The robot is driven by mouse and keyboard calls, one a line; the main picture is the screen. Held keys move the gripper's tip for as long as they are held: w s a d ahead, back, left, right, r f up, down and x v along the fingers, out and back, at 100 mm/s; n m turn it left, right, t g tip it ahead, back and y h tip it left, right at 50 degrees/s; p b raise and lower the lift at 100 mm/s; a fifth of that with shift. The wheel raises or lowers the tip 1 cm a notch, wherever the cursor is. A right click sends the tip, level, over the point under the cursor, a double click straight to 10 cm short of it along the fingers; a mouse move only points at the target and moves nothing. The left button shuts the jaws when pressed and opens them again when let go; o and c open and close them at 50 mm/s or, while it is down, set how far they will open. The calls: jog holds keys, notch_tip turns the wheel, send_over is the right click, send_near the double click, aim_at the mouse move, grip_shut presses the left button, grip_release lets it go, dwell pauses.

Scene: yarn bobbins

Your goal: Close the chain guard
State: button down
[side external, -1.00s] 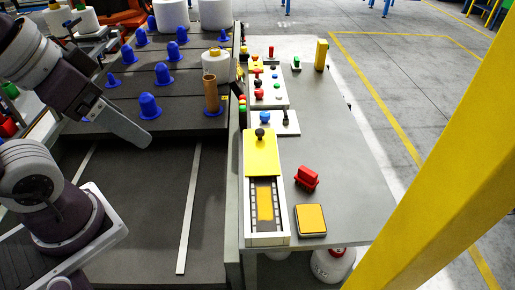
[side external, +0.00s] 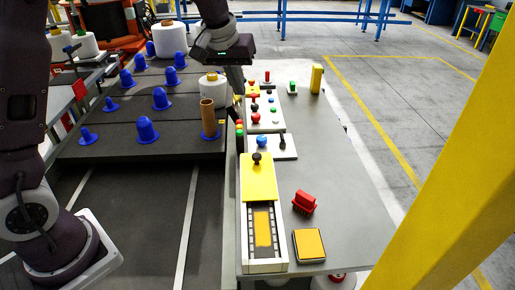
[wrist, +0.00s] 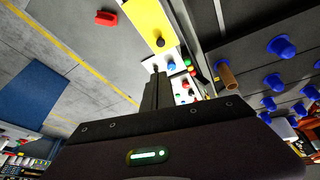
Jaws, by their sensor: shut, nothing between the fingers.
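The chain guard is a yellow sliding cover (side external: 258,182) with a black knob (side external: 256,158) on a long white housing (side external: 264,267). The cover lies over the far part of the housing. The near part is uncovered and shows the dark chain track with a yellow strip (side external: 263,230). My gripper (side external: 240,88) points down beyond the housing, near the control panels, and touches no part of the guard. In the wrist view my gripper's fingers (wrist: 157,78) are together and empty. The cover (wrist: 148,20) and its knob (wrist: 160,42) show beyond them.
Panels with coloured buttons (side external: 265,115) and a lever (side external: 282,141) stand just beyond the guard. A white bobbin (side external: 213,90) and a cardboard tube (side external: 208,118) stand left. A red object (side external: 304,202) and a yellow-topped pad (side external: 309,245) lie right. The table's right side is mostly clear.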

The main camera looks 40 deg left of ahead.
jog(key=shift+n+g+y, duration=0.4)
jog(key=shift+n+y, duration=0.3)
jog(key=shift+n, duration=0.2)
jog(key=w+x, duration=0.1)
jog(key=x, duration=0.8)
jog(key=w+d+x, duration=0.1)
jog(key=x, duration=0.9)
jog(key=w+x, duration=0.2)
jog(key=x, duration=0.8)
jog(key=shift+w+d+r, duration=0.1)
jog(key=shift+d+r, duration=0.1)
jog(key=shift+d, duration=0.1)
jog(key=shift+s+d, duration=0.4)
jog(key=shift+s, duration=0.1)
jog(key=s+d, duration=1.4)
jog(key=shift+s+f, duration=0.1)
jog(key=shift+s, duration=0.05)
